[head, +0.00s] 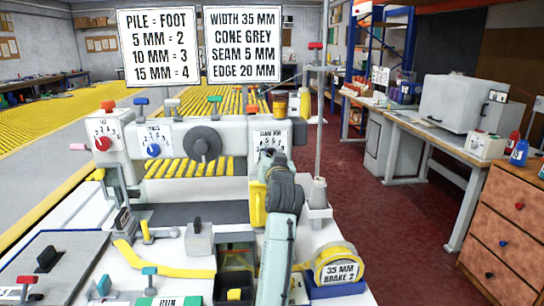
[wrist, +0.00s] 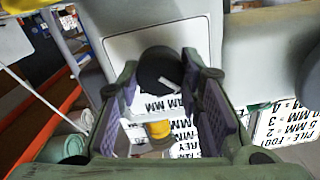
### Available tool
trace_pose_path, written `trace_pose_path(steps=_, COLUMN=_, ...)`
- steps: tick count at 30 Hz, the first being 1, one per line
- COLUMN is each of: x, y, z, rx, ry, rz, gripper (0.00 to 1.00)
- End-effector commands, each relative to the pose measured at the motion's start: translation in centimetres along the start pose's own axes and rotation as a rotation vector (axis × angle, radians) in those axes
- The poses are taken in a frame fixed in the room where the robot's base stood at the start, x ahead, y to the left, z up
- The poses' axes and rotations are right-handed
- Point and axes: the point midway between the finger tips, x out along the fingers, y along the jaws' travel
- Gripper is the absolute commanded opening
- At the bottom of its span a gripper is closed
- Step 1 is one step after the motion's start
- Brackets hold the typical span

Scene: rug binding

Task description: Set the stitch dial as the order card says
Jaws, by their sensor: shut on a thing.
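The order card (head: 240,46) reads width 35 mm, cone grey, seam 5 mm, edge 20 mm. On the machine head, a dial plate lettered in mm (head: 271,136) stands at the right, partly hidden by my gripper (head: 268,157). In the wrist view my gripper (wrist: 160,76) is shut on a round black knob (wrist: 158,66) in front of a pale plate. I cannot tell which is labelled stitch.
A second card (head: 158,47) lists pile and foot numbers. A grey handwheel (head: 202,144) sits left of my gripper. A grey cone (head: 318,192) stands close on the right. A yellow tape roll (head: 336,262) marked 35 mm lies at the front right.

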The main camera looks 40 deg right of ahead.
Motion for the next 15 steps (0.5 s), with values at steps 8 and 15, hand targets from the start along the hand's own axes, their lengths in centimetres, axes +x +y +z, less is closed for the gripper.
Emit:
trace_pose_path(steps=8, x=0.03, y=-0.07, z=-0.04, rx=0.106, ry=-0.001, rz=-0.001, gripper=0.05)
trace_pose_path(steps=15, x=0.03, y=0.02, z=-0.04, rx=0.271, ry=-0.001, rz=-0.001, gripper=0.05)
